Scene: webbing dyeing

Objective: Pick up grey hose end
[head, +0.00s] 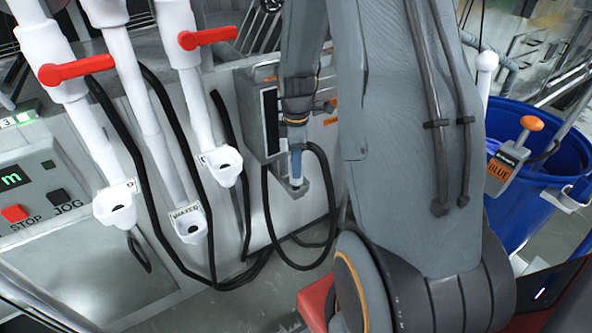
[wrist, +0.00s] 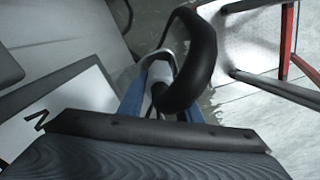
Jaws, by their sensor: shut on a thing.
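The grey hose end (wrist: 160,76) sits between the blue fingers of my gripper (wrist: 160,100) in the wrist view, with a thick dark hose (wrist: 203,50) curving up and over from it. In the head view my gripper (head: 296,166) points down beside the grey machine box, shut on the hose end. The hose end is mostly hidden there by the fingers. A small grey bracket (head: 298,191) is right below the fingertips; I cannot tell whether the hose end touches it. The black hose (head: 333,205) loops down to the floor from there.
White funnel spouts (head: 115,207), (head: 189,224) and (head: 222,165) with red-handled valves (head: 75,70) stand at left. A control panel (head: 35,190) is at far left. Black hoses hang along the machine front.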

